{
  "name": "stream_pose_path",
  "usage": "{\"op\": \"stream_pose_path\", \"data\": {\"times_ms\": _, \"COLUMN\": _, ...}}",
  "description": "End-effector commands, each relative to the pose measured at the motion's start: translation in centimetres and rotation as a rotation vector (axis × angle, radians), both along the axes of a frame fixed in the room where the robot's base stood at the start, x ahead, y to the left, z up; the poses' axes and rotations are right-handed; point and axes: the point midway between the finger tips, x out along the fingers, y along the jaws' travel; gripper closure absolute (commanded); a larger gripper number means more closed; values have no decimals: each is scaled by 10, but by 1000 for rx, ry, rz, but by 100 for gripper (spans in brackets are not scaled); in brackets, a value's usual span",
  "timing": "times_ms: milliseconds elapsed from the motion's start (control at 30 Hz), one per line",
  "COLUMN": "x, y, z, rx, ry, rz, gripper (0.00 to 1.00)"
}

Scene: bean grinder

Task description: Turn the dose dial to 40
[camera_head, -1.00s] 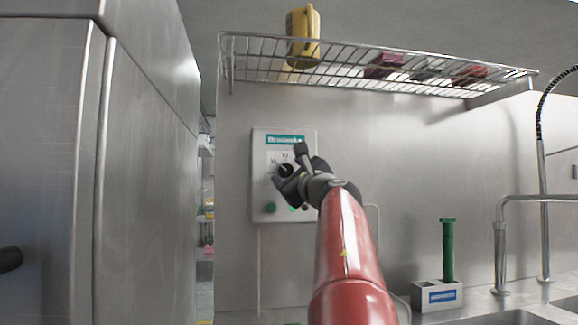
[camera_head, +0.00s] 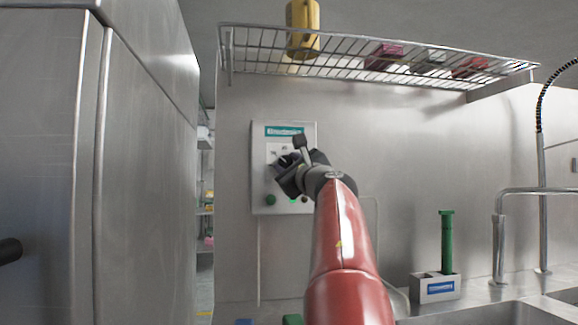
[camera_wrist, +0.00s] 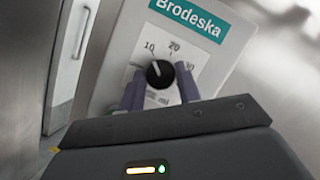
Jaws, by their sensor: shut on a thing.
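The dose dial (camera_wrist: 159,73) is a round black knob with a white mark, on a white printed scale (camera_wrist: 174,59) that shows 10, 20 and 30. The white mark points up and left, roughly toward the 10. A 40 cannot be made out. My gripper (camera_wrist: 158,82) has one finger on each side of the knob and is shut on it. In the head view my gripper (camera_head: 288,174) is at the front of the wall-mounted control box (camera_head: 262,187) and mostly hides the dial.
A wire shelf (camera_head: 350,63) with a yellow item (camera_head: 303,30) hangs above. A green tool (camera_head: 447,243) stands in a grey holder (camera_head: 421,291) by the sink. A steel cabinet (camera_head: 140,170) stands close on the left.

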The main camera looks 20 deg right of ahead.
Motion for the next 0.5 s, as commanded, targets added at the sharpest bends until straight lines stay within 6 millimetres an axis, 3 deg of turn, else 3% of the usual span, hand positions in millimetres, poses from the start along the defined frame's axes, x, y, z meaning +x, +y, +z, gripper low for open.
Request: {"op": "stream_pose_path", "data": {"times_ms": 500, "x": 1, "y": 3, "z": -2, "rx": 374, "ry": -75, "rz": 2, "gripper": 89}}
